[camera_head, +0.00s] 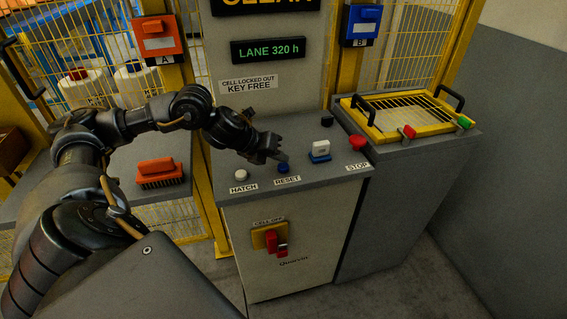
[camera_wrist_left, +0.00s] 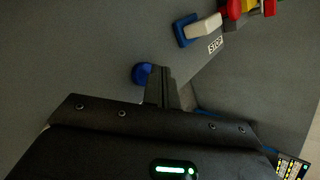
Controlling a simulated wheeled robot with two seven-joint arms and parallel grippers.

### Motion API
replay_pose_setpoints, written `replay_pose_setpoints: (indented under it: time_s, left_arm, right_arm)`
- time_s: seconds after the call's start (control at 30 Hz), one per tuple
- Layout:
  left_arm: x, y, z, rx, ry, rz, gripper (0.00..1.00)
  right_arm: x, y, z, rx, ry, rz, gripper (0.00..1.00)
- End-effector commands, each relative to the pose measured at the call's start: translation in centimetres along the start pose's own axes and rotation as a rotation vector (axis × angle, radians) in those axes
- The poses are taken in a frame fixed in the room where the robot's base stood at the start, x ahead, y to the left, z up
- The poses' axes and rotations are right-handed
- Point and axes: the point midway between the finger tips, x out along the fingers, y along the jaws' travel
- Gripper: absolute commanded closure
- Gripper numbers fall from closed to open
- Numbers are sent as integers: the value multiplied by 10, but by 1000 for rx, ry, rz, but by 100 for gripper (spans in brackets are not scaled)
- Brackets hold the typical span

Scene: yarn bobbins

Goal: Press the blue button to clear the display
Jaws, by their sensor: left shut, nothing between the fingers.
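The blue button (camera_head: 283,168) sits on the grey console top above the RESET label. My left gripper (camera_head: 282,157) is shut and empty, its fingertips just above and behind the button. In the left wrist view the blue button (camera_wrist_left: 141,74) shows just left of the shut fingertips (camera_wrist_left: 160,77). I cannot tell whether they touch. A display (camera_head: 268,50) on the panel behind reads "LANE 320 h" in green. A display above it (camera_head: 265,4) shows yellow letters like "CLEAR", cut by the frame edge. My right gripper is not in view.
On the console are a white button (camera_head: 241,175) by HATCH, a white-and-blue switch (camera_head: 320,150), a black knob (camera_head: 327,120) and a red STOP button (camera_head: 357,142). A red-yellow switch (camera_head: 272,240) is on its front. A yellow-framed tray (camera_head: 383,135) stands right; an orange brush (camera_head: 160,172) lies left.

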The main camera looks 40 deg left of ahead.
Motion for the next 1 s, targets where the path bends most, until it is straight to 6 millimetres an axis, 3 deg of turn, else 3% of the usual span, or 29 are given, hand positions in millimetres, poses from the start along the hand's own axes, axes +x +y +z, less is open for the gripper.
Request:
replay_pose_setpoints:
  time_s: [0.47, 1.0]
  left_arm:
    - [-5, -4, 4, 0, -1, -1, 100]
    - [-38, -28, 28, 0, -1, -2, 100]
  right_arm:
    - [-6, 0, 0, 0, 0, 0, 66]
    - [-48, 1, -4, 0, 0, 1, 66]
